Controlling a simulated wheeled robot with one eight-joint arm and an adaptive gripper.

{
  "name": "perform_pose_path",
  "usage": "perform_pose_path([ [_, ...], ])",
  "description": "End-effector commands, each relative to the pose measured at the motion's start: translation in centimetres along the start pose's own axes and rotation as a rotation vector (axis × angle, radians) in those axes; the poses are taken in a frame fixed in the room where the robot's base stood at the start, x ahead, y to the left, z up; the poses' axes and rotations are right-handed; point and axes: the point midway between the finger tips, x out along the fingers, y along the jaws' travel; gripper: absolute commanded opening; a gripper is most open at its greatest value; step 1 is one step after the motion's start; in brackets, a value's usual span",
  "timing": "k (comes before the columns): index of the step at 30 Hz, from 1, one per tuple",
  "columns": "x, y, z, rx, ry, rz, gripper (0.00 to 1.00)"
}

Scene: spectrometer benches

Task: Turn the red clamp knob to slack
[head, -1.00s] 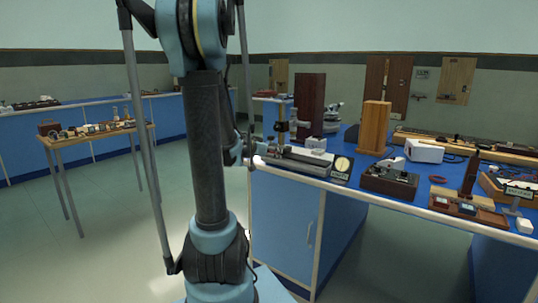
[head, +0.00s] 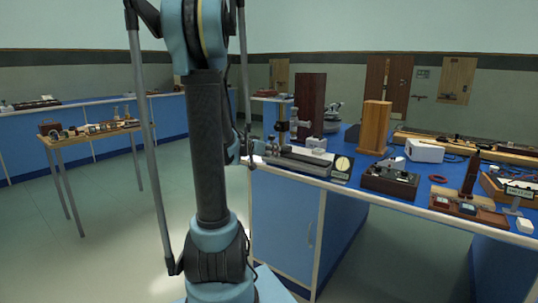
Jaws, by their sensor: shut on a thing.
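My gripper (head: 264,149), small and partly behind my own arm in the head view, is at the left end of a long grey bench instrument (head: 299,160). It is shut at that end, by an upright post (head: 282,128). The red clamp knob cannot be made out; the fingers cover the place where they close. The instrument lies level along the front edge of the blue bench top.
Farther right are a dark-based device (head: 390,182) and a white box (head: 424,151). A small wooden table (head: 94,135) stands at left.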

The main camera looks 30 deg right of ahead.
Motion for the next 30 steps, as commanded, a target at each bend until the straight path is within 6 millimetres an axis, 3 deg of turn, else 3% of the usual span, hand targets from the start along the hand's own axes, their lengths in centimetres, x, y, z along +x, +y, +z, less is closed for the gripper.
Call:
perform_pose_path([
  [30, 0.24, -1.16, 0.46, -0.886, 0.001, 0.366, 0.11],
])
